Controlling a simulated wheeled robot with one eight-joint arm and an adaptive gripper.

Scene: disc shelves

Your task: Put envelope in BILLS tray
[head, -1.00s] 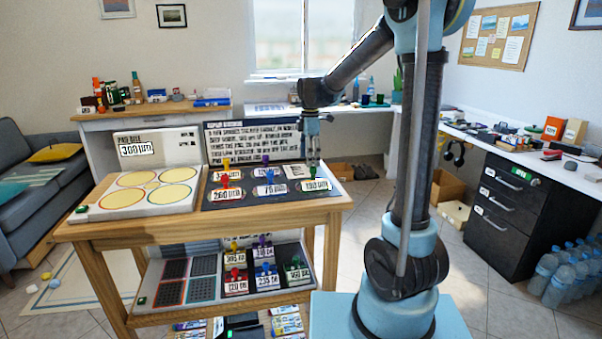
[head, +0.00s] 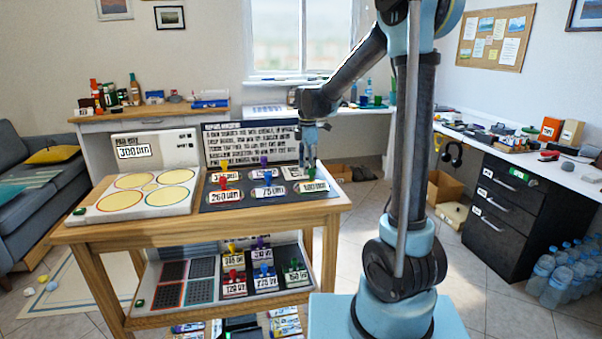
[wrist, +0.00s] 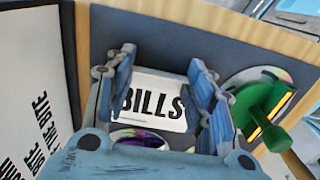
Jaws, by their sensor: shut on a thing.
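A white piece lettered BILLS (wrist: 152,100) lies between the two blue fingers of my gripper (wrist: 162,58) in the wrist view. My gripper is shut on this piece. In the head view my gripper (head: 309,163) is low over the back right corner of the dark board (head: 238,204) on the wooden table. No thing that I can clearly tell as a separate envelope or an open tray shows.
A green peg (wrist: 262,117) stands on a disc close beside the right finger; it also shows in the head view (head: 311,174). A lettered panel (head: 250,143) stands behind the board. Several coloured pegs and labels fill the board and the lower shelf.

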